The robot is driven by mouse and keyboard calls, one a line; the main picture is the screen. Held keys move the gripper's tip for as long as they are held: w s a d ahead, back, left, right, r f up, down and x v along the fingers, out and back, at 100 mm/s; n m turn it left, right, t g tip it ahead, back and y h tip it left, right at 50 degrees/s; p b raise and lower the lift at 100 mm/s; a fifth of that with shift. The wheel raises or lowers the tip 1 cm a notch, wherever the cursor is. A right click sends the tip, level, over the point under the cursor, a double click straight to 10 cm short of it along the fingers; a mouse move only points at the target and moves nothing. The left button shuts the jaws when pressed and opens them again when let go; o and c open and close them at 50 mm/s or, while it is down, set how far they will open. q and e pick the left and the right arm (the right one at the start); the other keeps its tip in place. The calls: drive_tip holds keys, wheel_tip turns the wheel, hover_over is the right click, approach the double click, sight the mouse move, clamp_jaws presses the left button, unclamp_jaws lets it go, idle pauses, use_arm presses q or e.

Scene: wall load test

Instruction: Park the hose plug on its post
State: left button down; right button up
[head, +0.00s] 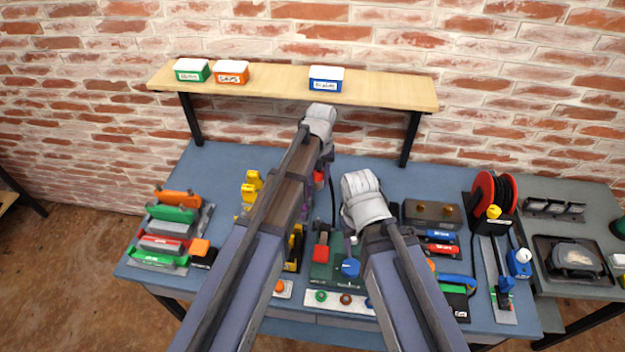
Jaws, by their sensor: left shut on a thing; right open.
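My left gripper (327,162) is mostly hidden behind my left forearm, above the back middle of the blue bench. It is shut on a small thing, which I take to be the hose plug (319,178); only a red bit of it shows. A thin dark line, perhaps its hose, hangs down beside it to the bench. My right arm reaches in over the front middle, and its gripper is hidden behind its own links. I cannot pick out the post for sure.
A red-rimmed reel (484,192) stands at the right of the blue bench (225,160). Colored blocks in a rack (205,222) are at the left. A green-based fixture with a blue knob (350,268) is in front. A wooden shelf (385,92) with small boxes spans the back.

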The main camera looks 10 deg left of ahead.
use_arm(q)
drive_tip(key=shift+w+d, duration=0.15)
drive_tip(key=shift+d, duration=0.05)
drive_tip(key=shift+f, duration=0.1)
drive_tip(key=shift+f+b, duration=8.3)
drive_tip(key=shift+b, duration=0.05)
use_arm(e)
drive_tip(key=shift+f, duration=8.35)
use_arm(q)
drive_tip(key=shift+f+b, duration=0.3)
use_arm(e)
drive_tip(key=shift+f, duration=0.3)
